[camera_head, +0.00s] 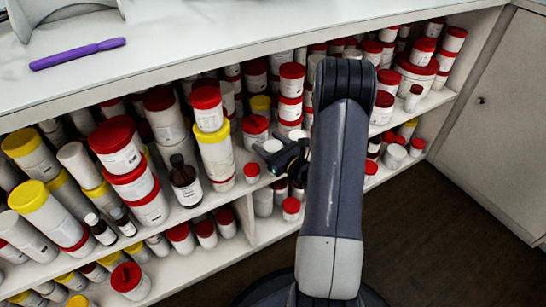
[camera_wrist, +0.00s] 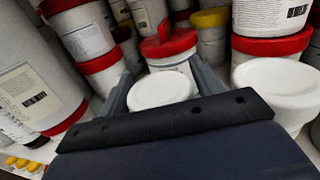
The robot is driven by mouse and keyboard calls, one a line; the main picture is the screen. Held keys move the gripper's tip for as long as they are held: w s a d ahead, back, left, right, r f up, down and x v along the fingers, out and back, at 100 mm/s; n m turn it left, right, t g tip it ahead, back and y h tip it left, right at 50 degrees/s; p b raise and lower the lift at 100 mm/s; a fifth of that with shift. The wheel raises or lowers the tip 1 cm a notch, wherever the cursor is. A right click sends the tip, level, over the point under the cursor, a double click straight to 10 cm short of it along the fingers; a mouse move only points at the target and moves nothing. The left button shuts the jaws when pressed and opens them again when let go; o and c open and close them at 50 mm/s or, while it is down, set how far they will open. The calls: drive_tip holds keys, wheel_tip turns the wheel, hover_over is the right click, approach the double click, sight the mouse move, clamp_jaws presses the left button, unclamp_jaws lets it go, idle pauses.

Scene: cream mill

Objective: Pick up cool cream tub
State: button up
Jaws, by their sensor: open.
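My gripper (camera_head: 280,158) reaches into the upper shelf below the counter, left of my arm. In the wrist view my gripper (camera_wrist: 163,78) is open, with one finger on each side of a small white-lidded tub (camera_wrist: 161,91). I cannot tell whether the fingers touch it. A white lid (camera_head: 272,146) also shows beside the gripper in the head view. No readable label shows which container is the cool cream tub. The dark gripper body hides the lower front of the tub between the fingers.
Another white-lidded tub (camera_wrist: 277,88) stands close on the right. A red-lidded tub (camera_wrist: 168,45) stands just behind, and large white containers (camera_wrist: 38,85) crowd the left. The white counter (camera_head: 200,45) overhangs the packed shelves. A purple tool (camera_head: 78,54) lies on it.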

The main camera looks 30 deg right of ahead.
drive_tip(key=shift+c, duration=0.5)
drive_tip(key=c, duration=0.7)
drive_tip(key=shift+o, duration=0.2)
